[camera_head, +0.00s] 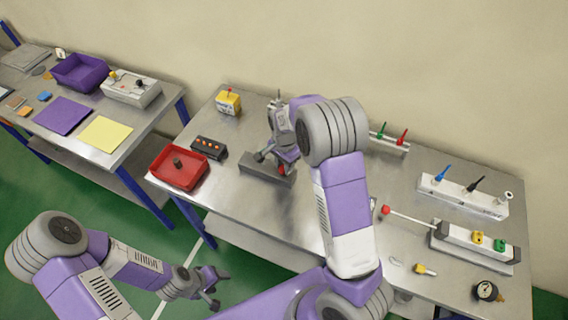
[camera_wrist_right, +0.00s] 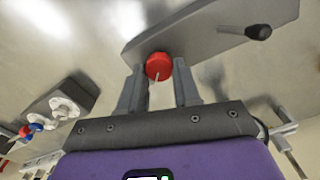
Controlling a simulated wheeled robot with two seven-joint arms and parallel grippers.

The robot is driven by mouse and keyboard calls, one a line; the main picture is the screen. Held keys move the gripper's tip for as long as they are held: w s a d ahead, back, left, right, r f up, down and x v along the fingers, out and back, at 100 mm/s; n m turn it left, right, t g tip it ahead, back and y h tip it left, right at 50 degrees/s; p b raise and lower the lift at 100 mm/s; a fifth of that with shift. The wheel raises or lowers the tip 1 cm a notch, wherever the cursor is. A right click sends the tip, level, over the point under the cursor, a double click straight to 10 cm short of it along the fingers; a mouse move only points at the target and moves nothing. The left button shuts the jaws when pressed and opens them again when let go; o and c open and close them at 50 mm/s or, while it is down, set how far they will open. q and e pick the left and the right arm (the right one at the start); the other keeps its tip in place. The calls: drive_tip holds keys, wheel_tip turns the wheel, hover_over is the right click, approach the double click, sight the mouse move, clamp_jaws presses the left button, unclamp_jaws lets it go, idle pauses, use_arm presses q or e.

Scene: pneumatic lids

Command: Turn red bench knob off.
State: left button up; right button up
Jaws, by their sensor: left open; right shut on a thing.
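The red bench knob (camera_wrist_right: 158,66) sits on the edge of a grey block (camera_wrist_right: 190,35). A pale pointer line on its face runs downward in the right wrist view. My right gripper (camera_wrist_right: 158,80) has one finger on each side of the knob and is shut on it. In the head view the red knob (camera_head: 282,170) shows partly below my right gripper (camera_head: 275,162), on the grey block (camera_head: 262,176) on the bench. My left gripper (camera_head: 211,292) is open and empty, low in front of the bench.
A black-handled lever (camera_wrist_right: 258,32) stands on the same block. A red tray (camera_head: 160,178) and a dark box with orange buttons (camera_head: 209,147) lie left of it. A long red-tipped rod (camera_head: 410,217) and white valve rails (camera_head: 462,197) are on the right.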

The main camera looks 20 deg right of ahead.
drive_tip(key=o, duration=1.1)
drive_tip(key=shift+c, duration=0.2)
wheel_tip(320, 180, up, 8)
drive_tip(key=shift+f+p, duration=0.2)
drive_tip(key=shift+p, duration=0.1)
drive_tip(key=shift+r, duration=0.1)
